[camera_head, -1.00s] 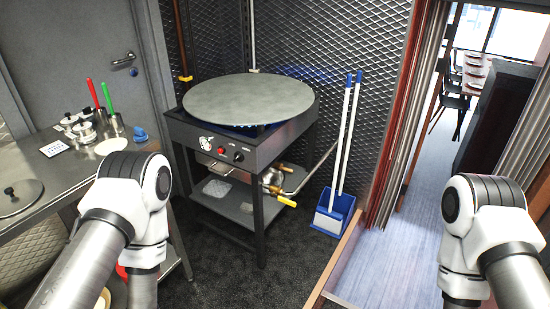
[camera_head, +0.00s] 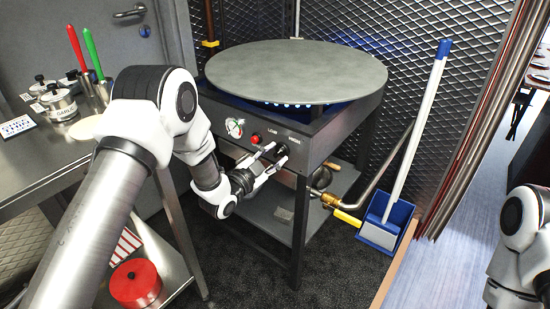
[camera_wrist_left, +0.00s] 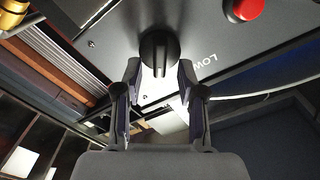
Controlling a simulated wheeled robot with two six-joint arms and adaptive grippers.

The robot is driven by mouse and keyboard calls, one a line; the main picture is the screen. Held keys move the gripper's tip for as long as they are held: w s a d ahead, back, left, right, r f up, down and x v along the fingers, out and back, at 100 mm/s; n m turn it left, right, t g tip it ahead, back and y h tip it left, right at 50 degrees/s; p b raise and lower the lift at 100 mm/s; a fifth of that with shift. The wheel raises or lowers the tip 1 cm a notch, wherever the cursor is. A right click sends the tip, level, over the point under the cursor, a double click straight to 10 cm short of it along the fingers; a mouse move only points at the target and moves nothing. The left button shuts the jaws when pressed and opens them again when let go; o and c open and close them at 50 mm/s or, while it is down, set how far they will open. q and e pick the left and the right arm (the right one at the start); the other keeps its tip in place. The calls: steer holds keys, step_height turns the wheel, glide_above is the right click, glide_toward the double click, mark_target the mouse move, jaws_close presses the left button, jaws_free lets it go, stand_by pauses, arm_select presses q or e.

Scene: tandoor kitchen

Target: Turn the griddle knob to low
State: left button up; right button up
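The griddle (camera_head: 297,72) is a large grey round plate on a dark stand. The black griddle knob (camera_head: 281,149) is on its front panel, right of the red button. In the left wrist view the knob (camera_wrist_left: 158,48) has a raised ridge, with the word LOW beside it. My left gripper (camera_head: 274,158) is at the front panel, right by the knob. In the left wrist view the left gripper (camera_wrist_left: 160,75) is open, its fingertips on either side of the knob's near edge; contact cannot be told. My right arm shows at the right edge; its gripper is out of view.
A gauge (camera_head: 234,127) and the red button (camera_head: 255,138) share the panel. A pipe with a yellow handle (camera_head: 346,217) is below right. A blue dustpan (camera_head: 386,223) with white handles stands beside it. A steel counter with pots (camera_head: 58,104) is at left.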

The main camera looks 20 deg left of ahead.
arm_select(q)
steer(key=shift+w+f, duration=0.2)
steer(key=shift+w, duration=0.25)
steer(key=shift+s, duration=0.1)
jaws_close()
steer(key=shift+n, duration=0.3)
steer(key=n, duration=0.3)
steer(key=shift+r+p, duration=0.1)
steer(key=shift+p, duration=0.25)
steer(key=n, duration=0.4)
steer(key=shift+a+p, duration=0.1)
steer(key=shift+p, duration=0.2)
steer(key=n+p, duration=0.1)
steer(key=n, duration=0.5)
steer(key=shift+a, duration=0.1)
steer(key=shift+n, duration=0.3)
